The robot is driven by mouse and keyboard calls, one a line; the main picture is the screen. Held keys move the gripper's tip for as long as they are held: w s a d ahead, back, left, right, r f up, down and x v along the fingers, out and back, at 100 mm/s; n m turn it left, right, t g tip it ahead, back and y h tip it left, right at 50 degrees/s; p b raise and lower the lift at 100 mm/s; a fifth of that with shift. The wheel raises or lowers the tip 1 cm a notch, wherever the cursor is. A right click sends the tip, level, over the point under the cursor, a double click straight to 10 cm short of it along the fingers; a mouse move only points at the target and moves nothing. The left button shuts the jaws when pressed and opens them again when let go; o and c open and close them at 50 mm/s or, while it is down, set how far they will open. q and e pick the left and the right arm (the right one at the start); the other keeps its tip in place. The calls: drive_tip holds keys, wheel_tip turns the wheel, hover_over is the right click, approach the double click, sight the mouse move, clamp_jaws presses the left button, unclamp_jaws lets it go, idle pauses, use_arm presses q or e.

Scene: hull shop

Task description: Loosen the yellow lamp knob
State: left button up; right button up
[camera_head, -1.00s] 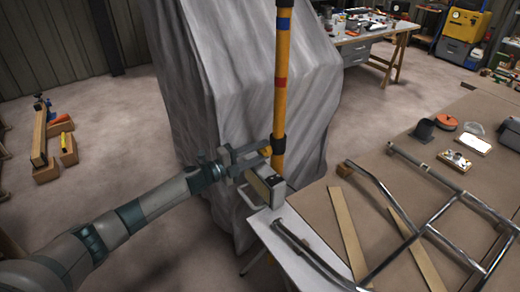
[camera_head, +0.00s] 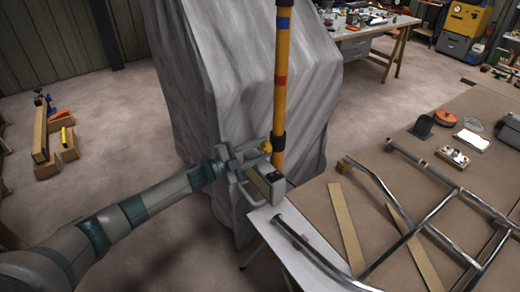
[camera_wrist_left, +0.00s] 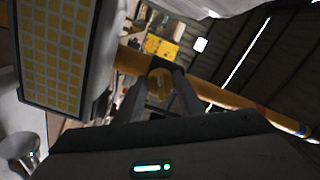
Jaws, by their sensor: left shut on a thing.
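The yellow lamp knob (camera_head: 266,147) sits at the side of an upright yellow pole (camera_head: 282,95) with black, red and blue bands. My left gripper (camera_head: 262,150) is shut on the knob. In the left wrist view, the two fingers of the gripper (camera_wrist_left: 160,92) close around the round yellow knob (camera_wrist_left: 159,82), and the pole (camera_wrist_left: 225,98) runs behind it. The lamp head (camera_head: 265,186), a grey box with a handle, hangs just below the gripper. Its yellow-celled face (camera_wrist_left: 62,50) fills the upper left of the wrist view. My right gripper is out of view.
A large object under a grey sheet (camera_head: 225,90) stands right behind the pole. A brown-topped bench (camera_head: 375,225) with metal tube frames (camera_head: 425,225) and wooden strips lies to the right. Wooden blocks (camera_head: 47,140) lie on the floor at left.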

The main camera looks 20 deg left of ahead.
use_arm(q)
drive_tip(key=o, duration=1)
drive_tip(key=shift+s+a+f, duration=0.1)
drive_tip(key=shift+s+a+b, duration=0.3)
drive_tip(key=shift+s+a, duration=0.1)
drive_tip(key=shift+s, duration=0.1)
drive_tip(key=b+v, duration=0.5)
drive_tip(key=v, duration=1.1)
drive_tip(key=shift+f, duration=0.1)
